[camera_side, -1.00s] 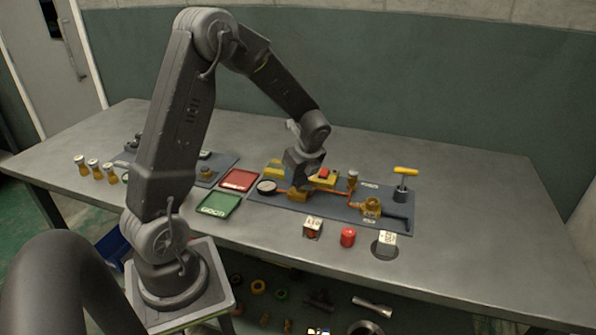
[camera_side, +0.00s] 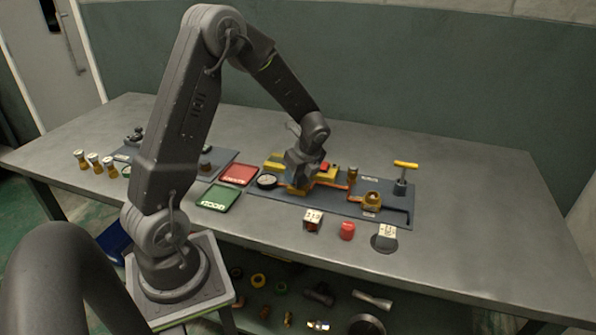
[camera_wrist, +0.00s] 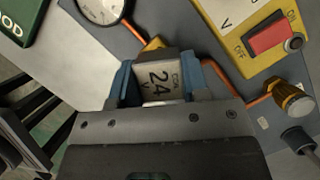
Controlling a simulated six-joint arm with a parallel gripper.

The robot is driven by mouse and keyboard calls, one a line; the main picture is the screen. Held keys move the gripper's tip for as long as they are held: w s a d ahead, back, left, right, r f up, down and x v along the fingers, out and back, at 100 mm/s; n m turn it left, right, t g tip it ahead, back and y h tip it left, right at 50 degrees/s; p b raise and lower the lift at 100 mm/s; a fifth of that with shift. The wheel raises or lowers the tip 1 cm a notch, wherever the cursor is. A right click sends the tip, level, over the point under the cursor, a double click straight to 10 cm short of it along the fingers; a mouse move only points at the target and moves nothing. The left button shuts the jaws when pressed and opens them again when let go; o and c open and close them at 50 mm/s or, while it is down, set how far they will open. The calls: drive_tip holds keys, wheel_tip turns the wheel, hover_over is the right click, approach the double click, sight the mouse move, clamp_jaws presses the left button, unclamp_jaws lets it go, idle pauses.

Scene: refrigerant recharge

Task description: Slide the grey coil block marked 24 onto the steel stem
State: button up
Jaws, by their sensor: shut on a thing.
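The grey coil block (camera_wrist: 158,82), marked 24 V COIL, sits between the blue finger pads of my gripper (camera_wrist: 160,88) in the wrist view. The gripper is shut on it. In the side view my gripper (camera_side: 302,176) is low over the left part of the blue-grey board (camera_side: 335,203), at a brass fitting (camera_side: 298,189). A bit of brass (camera_wrist: 153,46) shows just beyond the block in the wrist view. The steel stem cannot be seen; the block and gripper cover that spot. I cannot tell whether the block is around the stem.
A yellow switch box (camera_wrist: 265,42) with a red rocker and a round gauge (camera_wrist: 102,6) stand close by. Copper pipe runs beside the gripper. Another marked block (camera_side: 313,221), a red cylinder (camera_side: 347,231) and a block (camera_side: 385,236) line the front. A yellow-handled tool (camera_side: 404,166) stands right.

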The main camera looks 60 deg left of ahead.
drive_tip(key=shift+f, duration=0.1)
drive_tip(key=o, duration=1.3)
drive_tip(key=shift+r, duration=3.55)
